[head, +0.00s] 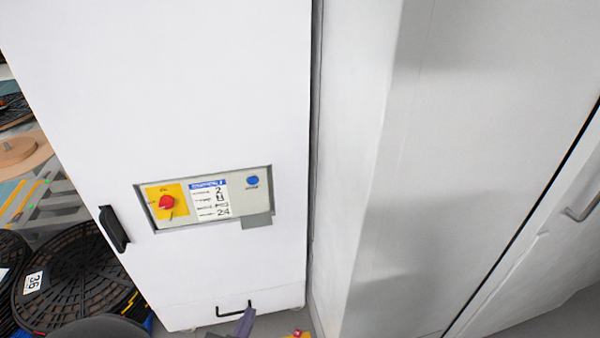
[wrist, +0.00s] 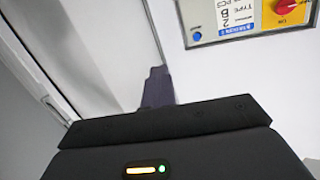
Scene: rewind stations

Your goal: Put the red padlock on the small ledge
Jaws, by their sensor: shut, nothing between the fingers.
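My gripper shows as dark purple fingers at the bottom of the head view (head: 245,322), low in front of the cabinet. In the wrist view its fingers (wrist: 157,87) are together with nothing between them. A small red thing (head: 298,333) with yellow by it is cut off by the bottom edge of the head view, right of my gripper; I cannot tell if it is the red padlock. A small grey piece (head: 257,221) juts out at the panel's lower right corner and looks like the small ledge. The wrist view shows no padlock.
The white cabinet (head: 200,90) has a recessed panel with a red knob (head: 167,202), a label (head: 209,199) and a blue button (head: 252,181). A black handle (head: 113,229) is on its left. Black reels (head: 75,275) lie at left.

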